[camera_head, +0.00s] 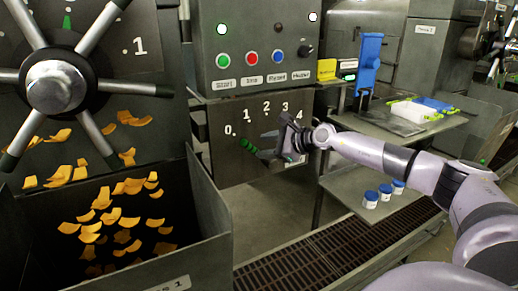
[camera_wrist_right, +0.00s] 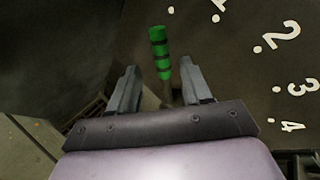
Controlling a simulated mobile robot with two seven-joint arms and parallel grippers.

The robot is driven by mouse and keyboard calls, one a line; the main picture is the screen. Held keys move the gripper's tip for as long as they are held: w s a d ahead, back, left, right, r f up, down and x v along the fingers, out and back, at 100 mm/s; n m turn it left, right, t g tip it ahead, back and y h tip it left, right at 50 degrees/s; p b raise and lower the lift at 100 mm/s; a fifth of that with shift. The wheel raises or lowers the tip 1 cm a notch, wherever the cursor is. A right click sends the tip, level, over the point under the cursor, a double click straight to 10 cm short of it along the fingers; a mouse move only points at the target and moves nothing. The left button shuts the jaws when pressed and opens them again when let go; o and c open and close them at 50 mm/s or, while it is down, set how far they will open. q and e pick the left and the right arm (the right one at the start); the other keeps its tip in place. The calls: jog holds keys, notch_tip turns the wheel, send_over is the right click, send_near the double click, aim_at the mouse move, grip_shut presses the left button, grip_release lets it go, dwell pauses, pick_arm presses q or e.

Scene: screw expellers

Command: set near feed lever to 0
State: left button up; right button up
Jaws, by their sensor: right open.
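The near feed lever has a green handle with dark bands (camera_head: 248,146), in front of a dark panel (camera_head: 225,170) marked 0 to 4. The handle slants up and left, its tip close to the dot by the 0. In the right wrist view the handle (camera_wrist_right: 160,54) points at or very near the first dot, ahead of the 1 and 2. My right gripper (camera_head: 284,149) is open at the lever, with its fingers (camera_wrist_right: 160,84) on either side of the lever's line. I cannot tell whether they touch it. The lever's pivot is hidden. My left gripper is not in view.
A control box (camera_head: 262,45) with coloured buttons is above the panel. A spoked handwheel (camera_head: 58,86) and a bin (camera_head: 212,215) with orange pieces are at left. A shelf with white-and-blue jars (camera_head: 370,200) is at right. A floor grate (camera_head: 330,250) lies below.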

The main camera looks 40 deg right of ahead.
jog(key=shift+v, duration=0.9)
jog(key=shift+s, duration=0.1)
